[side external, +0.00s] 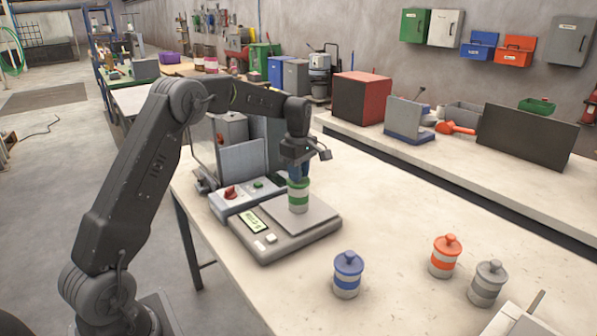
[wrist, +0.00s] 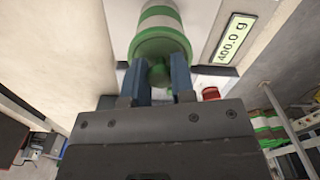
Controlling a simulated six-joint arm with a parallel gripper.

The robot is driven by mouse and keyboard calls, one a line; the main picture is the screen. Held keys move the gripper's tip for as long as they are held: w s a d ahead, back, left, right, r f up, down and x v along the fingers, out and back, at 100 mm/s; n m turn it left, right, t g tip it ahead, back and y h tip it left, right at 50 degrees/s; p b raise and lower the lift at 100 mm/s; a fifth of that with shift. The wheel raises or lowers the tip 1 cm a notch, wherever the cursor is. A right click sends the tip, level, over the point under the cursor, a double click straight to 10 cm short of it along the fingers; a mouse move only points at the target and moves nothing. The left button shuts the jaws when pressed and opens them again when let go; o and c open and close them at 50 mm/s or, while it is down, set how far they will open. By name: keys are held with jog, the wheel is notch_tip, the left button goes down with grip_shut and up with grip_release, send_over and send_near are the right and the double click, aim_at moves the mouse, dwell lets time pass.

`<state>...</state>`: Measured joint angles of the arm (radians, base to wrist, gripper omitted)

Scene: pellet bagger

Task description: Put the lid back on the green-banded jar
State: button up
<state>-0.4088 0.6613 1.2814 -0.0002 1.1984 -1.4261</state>
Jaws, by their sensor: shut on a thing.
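The green-banded jar (side external: 298,202) stands upright on the plate of the scale (side external: 281,228). Its green lid (side external: 298,183) is at the jar's top; I cannot tell whether it is fully seated. My gripper (side external: 298,170) is directly above the jar, pointing down, its blue fingers shut on the lid's knob. In the wrist view, the two blue fingers (wrist: 161,80) lie on either side of the green knob, with the lid (wrist: 158,48) and the jar's banded side (wrist: 160,15) beyond. The scale's display shows in the wrist view (wrist: 235,40) and reads 400.0 g.
A blue-banded jar (side external: 347,275), an orange-banded jar (side external: 444,257) and a grey-banded jar (side external: 487,284), all lidded, stand to the right of the scale. A control box with a red knob (side external: 230,193) sits behind the scale. The table between is clear.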

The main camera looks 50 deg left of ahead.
jog(key=shift+f, duration=0.1)
dwell(0.7)
jog(key=o, duration=1.4)
jog(key=shift+o, duration=0.2)
jog(key=shift+r, duration=3.55)
jog(key=shift+c, duration=0.2)
grip_shut()
jog(key=shift+f, duration=0.1)
